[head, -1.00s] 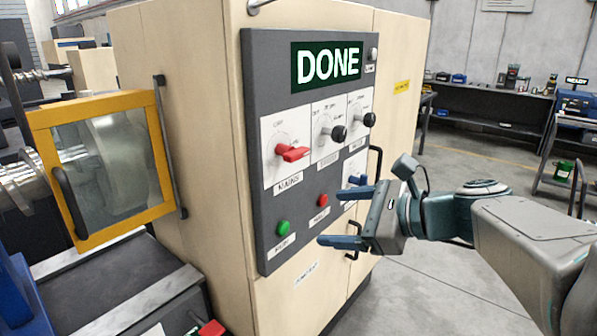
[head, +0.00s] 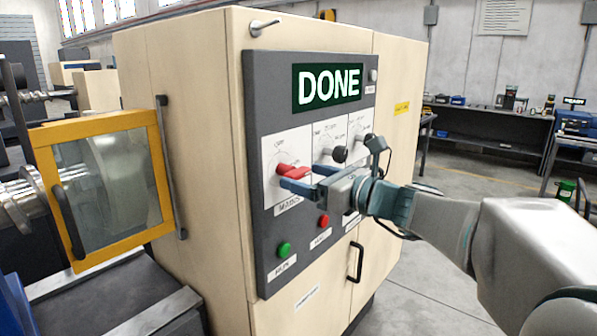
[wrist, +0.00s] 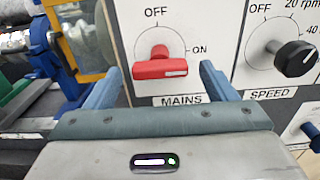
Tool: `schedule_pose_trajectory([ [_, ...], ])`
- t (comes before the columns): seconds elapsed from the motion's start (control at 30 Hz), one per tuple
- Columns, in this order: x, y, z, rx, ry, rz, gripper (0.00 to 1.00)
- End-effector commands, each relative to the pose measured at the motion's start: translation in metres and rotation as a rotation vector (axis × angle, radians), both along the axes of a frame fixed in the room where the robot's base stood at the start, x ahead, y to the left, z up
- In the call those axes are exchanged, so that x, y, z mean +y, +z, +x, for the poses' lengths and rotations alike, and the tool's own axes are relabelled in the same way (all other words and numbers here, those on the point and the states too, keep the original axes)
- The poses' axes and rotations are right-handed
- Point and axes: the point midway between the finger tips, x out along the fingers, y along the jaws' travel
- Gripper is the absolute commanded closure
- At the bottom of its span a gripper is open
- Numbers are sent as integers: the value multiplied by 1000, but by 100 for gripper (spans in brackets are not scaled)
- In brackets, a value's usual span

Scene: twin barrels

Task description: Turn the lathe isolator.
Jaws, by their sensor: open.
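The isolator is a red rotary handle (head: 290,170) on a white plate labelled MAINS, at the left of the grey panel. In the wrist view the red handle (wrist: 160,68) lies horizontal. Its white-marked end points right towards ON; OFF is printed above. My gripper (head: 302,178) is open in front of the plate, with its blue fingers close to the handle. In the wrist view my gripper (wrist: 161,70) has one finger on each side of the handle, with gaps showing. I cannot tell whether the fingertips reach past its front face.
A display (head: 328,87) above reads DONE. A black SPEED knob (wrist: 294,58) is right of the isolator. Green (head: 284,250) and red (head: 323,221) buttons sit below. A yellow-framed guard door (head: 104,190) is at the left. The floor (head: 425,275) right of the cabinet is clear.

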Motion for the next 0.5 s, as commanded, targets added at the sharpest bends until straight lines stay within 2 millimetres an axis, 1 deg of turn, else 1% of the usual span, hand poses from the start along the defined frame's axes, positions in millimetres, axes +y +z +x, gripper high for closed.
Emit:
schedule_pose_trajectory([
  [0.03, 7, 1, 5, 1, 3, -1, 22],
  [0.2, 20, 1, 15, -1, 2, -1, 22],
  [0.5, 23, 0, 18, -1, -1, -2, 22],
])
